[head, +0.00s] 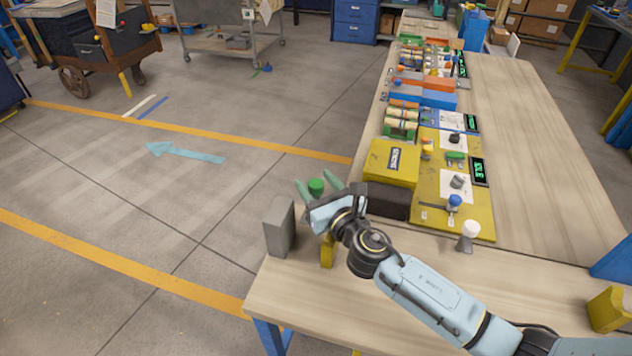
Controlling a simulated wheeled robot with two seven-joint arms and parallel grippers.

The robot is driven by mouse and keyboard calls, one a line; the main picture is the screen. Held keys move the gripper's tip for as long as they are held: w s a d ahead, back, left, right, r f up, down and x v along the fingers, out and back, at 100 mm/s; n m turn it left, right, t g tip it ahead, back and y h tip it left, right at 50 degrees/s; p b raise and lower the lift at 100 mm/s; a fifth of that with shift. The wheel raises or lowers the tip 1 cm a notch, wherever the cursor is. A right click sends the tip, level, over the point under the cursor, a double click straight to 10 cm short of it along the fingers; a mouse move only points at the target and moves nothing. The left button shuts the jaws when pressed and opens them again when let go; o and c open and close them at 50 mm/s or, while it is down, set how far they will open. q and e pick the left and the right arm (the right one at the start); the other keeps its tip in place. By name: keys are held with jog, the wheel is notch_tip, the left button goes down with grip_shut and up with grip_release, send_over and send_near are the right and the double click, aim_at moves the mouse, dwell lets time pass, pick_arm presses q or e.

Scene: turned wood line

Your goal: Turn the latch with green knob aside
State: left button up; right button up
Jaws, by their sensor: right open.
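The green knob (316,187) shows at the front left of the workbench, beyond the grey block. The latch it belongs to is mostly hidden behind my right gripper and wrist. My right gripper (317,181) is open, with its two pale green fingers spread to the left and right of the knob. I cannot tell whether the fingers touch it. A yellow piece (326,252) shows below the wrist; I cannot tell if it is part of the latch. My left gripper is not in view.
A grey upright block (279,230) stands just left of my gripper. A yellow box (388,165) and a yellow panel (430,212) with knobs lie beyond it. The right side of the bench (525,150) is clear.

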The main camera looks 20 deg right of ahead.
jog(key=shift+w, duration=0.25)
